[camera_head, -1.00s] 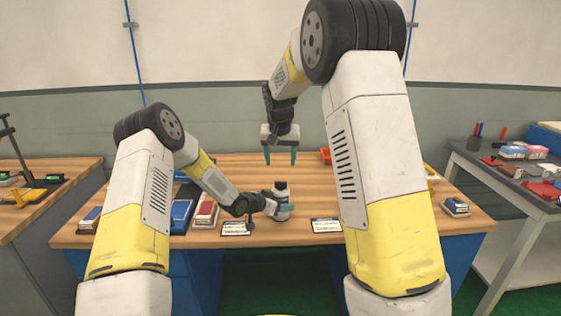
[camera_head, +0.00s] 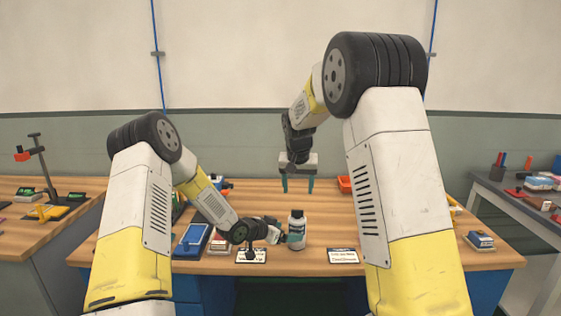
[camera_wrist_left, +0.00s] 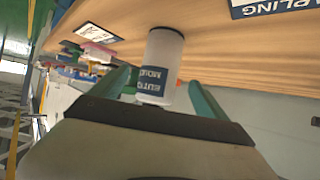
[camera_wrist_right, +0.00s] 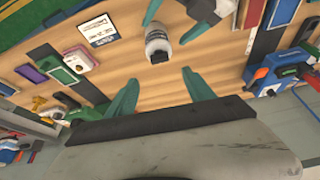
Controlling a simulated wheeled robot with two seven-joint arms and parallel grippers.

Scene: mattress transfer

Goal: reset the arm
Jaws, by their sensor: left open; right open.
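A white bottle with a dark cap and a dark label (camera_head: 297,215) stands upright on the wooden table (camera_head: 330,215). My left gripper (camera_head: 288,238) is open, low at the bottle's left side. In the left wrist view the bottle (camera_wrist_left: 162,55) shows between and beyond the open fingers (camera_wrist_left: 160,92); I cannot tell whether they touch it. My right gripper (camera_head: 298,185) is open and empty, pointing down above the table behind the bottle. In the right wrist view its fingers (camera_wrist_right: 160,90) are apart with nothing between them, and the bottle (camera_wrist_right: 158,45) lies beyond.
Label cards (camera_head: 343,256) lie along the table's front edge. A blue case (camera_head: 191,240) lies left of my left gripper and an orange bin (camera_head: 345,184) stands behind. A small box (camera_head: 480,240) is at the right edge. Side tables (camera_head: 40,225) flank the main table.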

